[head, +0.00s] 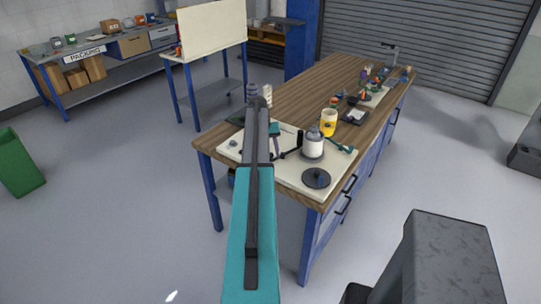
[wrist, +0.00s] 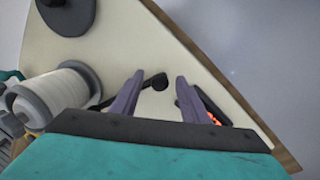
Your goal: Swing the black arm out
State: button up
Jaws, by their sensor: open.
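The black arm (head: 292,152) is a thin bent lever on the cream board (head: 288,176), beside the white roller (head: 313,147). In the wrist view the black arm (wrist: 154,83) ends in a round knob that shows between the fingertips of my gripper (wrist: 160,76). The fingers are open, with a gap on both sides of the knob; I cannot tell how far they are above it. The white roller (wrist: 65,95) is at the left there. In the head view my gripper (head: 277,148) points down over the board, partly hidden by my own arm.
A black disc (head: 316,179) lies near the board's front corner. A teal lever (head: 340,148) and a yellow mug (head: 328,122) are beyond the roller. In the wrist view a black part with orange (wrist: 207,112) sits by the right finger. The wooden bench (head: 300,100) has more items farther back.

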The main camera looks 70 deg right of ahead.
jog(key=shift+s+f, duration=0.2)
jog(key=shift+f, duration=0.7)
